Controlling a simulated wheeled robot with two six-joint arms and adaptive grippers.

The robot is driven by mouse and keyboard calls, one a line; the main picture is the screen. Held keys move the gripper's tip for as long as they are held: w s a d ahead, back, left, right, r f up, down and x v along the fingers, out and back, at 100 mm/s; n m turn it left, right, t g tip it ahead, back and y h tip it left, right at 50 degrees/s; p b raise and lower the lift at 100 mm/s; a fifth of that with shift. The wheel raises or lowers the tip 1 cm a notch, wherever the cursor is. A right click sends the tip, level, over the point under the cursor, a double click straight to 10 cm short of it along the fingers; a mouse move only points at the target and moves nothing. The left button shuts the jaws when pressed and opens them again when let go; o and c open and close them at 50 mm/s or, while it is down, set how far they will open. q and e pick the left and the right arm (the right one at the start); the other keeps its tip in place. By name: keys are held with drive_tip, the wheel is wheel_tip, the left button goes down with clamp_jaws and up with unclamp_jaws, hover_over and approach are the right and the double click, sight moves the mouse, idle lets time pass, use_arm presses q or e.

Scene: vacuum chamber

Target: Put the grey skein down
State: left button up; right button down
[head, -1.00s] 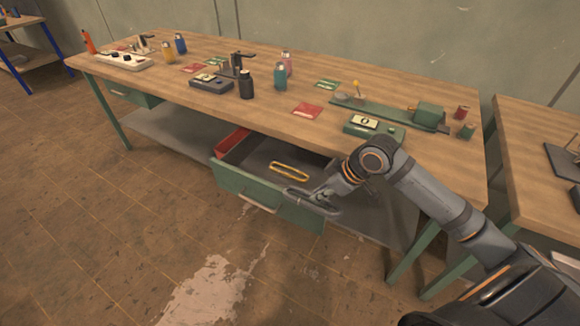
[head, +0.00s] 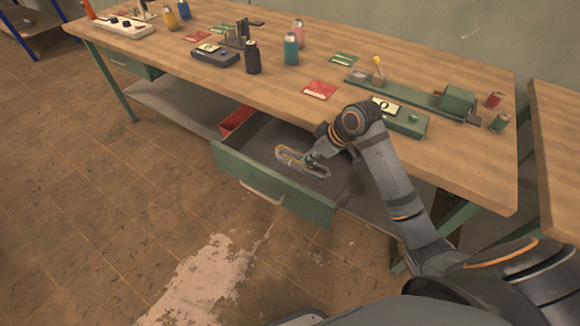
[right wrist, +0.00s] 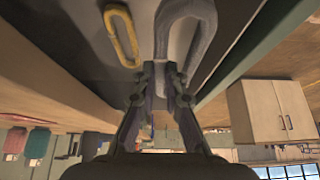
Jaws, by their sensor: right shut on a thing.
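The grey skein (head: 319,173) is a long rounded loop. My right gripper (head: 311,159) is shut on it over the open green drawer (head: 262,188). In the right wrist view the grey skein (right wrist: 190,20) reaches away from between the fingertips (right wrist: 161,72). The yellow skein (head: 288,153), a similar loop, lies on the drawer's dark floor. It shows left of the grey one in the right wrist view (right wrist: 122,36). In the head view the two loops overlap. Whether the grey skein touches the drawer floor, I cannot tell. My left gripper is out of view.
The wooden tabletop (head: 270,90) overhangs the drawer's back. On it stand bottles, a green tool bed (head: 420,101) and a green box (head: 405,121). A second table (head: 557,150) stands at the right.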

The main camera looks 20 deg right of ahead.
sight(300, 156)
drive_tip(key=shift+w+a+f, duration=0.3)
drive_tip(key=shift+w+a, duration=0.2)
drive_tip(key=shift+w, duration=0.1)
drive_tip(key=shift+w+a+f, duration=0.3)
drive_tip(key=shift+w+a, duration=0.2)
drive_tip(key=shift+w, duration=0.05)
drive_tip(key=x, duration=0.3)
drive_tip(key=b+x, duration=0.1)
drive_tip(key=x, duration=0.1)
drive_tip(key=shift+w+a+f, duration=0.1)
drive_tip(key=shift+w+f, duration=0.1)
drive_tip(key=shift+w, duration=0.35)
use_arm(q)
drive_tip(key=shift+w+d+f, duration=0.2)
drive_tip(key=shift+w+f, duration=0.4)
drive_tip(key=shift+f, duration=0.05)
use_arm(e)
drive_tip(key=shift+w+a+f, duration=0.15)
drive_tip(key=shift+w+f, duration=0.1)
drive_tip(key=shift+f, duration=0.1)
wheel_tip(300, 156, down, 3)
drive_tip(key=shift+w+a+f+b, duration=0.15)
drive_tip(key=shift+f+b, duration=0.1)
drive_tip(key=shift+b, duration=0.15)
drive_tip(key=c, duration=1.4)
unclamp_jaws()
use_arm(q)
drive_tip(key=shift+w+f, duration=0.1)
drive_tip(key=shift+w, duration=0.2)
